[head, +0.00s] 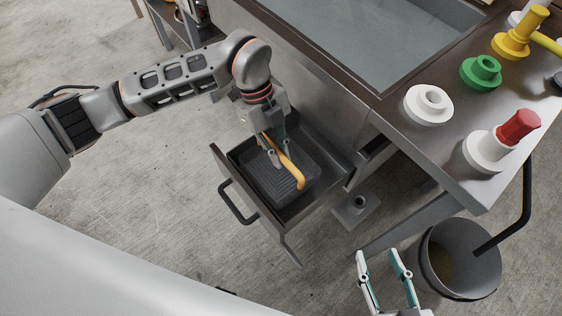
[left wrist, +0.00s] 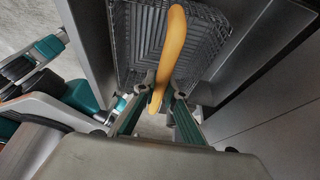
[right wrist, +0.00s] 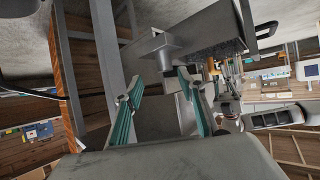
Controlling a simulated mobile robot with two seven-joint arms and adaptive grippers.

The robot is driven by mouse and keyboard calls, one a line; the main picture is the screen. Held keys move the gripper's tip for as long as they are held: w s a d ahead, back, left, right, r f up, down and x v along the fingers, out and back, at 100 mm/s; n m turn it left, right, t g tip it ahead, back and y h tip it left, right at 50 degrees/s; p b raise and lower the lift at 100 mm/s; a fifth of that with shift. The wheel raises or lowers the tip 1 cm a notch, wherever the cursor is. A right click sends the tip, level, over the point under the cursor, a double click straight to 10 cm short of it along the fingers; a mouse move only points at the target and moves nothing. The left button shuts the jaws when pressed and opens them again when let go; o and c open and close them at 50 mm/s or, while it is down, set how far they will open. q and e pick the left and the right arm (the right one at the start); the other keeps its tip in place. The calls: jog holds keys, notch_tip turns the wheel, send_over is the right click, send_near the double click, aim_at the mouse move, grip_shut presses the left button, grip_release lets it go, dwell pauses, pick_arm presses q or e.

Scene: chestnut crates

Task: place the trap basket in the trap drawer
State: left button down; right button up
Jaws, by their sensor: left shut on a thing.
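The trap basket (head: 262,174) is a dark wire basket with a yellow-orange handle (head: 291,176). In the head view it is within the walls of the open trap drawer (head: 281,238). My left gripper (head: 277,153) reaches down over the drawer and is shut on the basket's handle. The left wrist view also shows the basket (left wrist: 138,45) and the handle (left wrist: 172,48) between the fingers. Whether the basket rests on the drawer floor cannot be told. My right gripper (head: 378,254) is open and empty, apart from the drawer, near the bottom of the head view.
The drawer handle (head: 236,207) sticks out to the lower left. A sink counter (head: 456,150) holds white, green, yellow and red-topped parts. A grey bucket (head: 476,270) stands below, beside my right gripper. The concrete floor left of the drawer is clear.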

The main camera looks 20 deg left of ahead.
pick_arm(q)
jog(key=b, duration=0.2)
send_over(284, 177)
jog(key=a, duration=0.2)
jog(key=f, duration=0.4)
jog(key=shift+w+d+f, duration=0.25)
jog(key=shift+w, duration=0.05)
jog(key=shift+w+f, duration=0.2)
jog(key=shift+f, duration=0.25)
pick_arm(e)
jog(key=shift+w+a+r+t+y, duration=0.2)
jog(key=shift+w+a+r, duration=0.1)
jog(key=shift+r, duration=0.15)
jog(key=shift+w+a+r+t+y, duration=0.1)
jog(key=shift+w+a+r+y, duration=0.15)
jog(key=shift+r, duration=0.2)
